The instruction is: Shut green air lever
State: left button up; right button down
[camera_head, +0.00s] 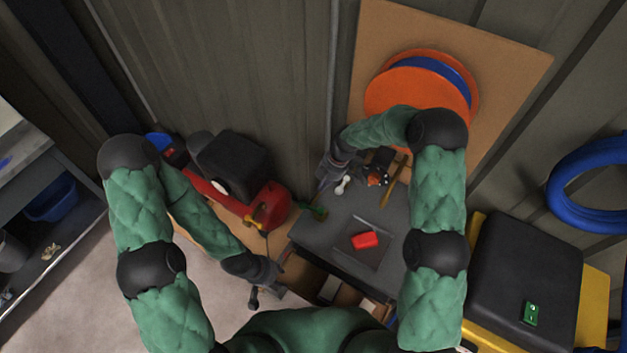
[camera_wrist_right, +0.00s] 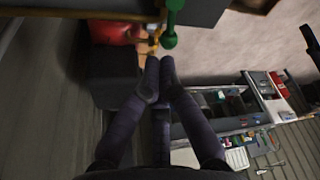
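The green air lever (camera_head: 319,212) shows at the left edge of the grey bench top, close to the red compressor tank. In the right wrist view the green lever (camera_wrist_right: 170,28) appears at the top, with a rounded knob at its lower end and brass fittings (camera_wrist_right: 153,42) beside it. My right gripper (camera_head: 323,190) is just above the lever in the head view. In the wrist view its dark fingertips (camera_wrist_right: 160,64) are almost together, just short of the knob, with nothing seen between them. My left gripper (camera_head: 265,298) hangs low by the open drawer; its fingers are too small to read.
The red compressor (camera_head: 268,206) with a black housing stands left of the bench. A red block (camera_head: 365,240) lies on the grey bench top (camera_head: 318,238). An open drawer (camera_head: 318,284) juts out below. A black case (camera_head: 525,270) stands at the right. Floor is clear at lower left.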

aim_at(310, 208)
jog(key=shift+s+r, duration=0.15)
jog(key=shift+r, duration=0.1)
jog(key=x, duration=1)
jog(key=shift+p, duration=0.35)
jog(key=shift+d+f, duration=0.1)
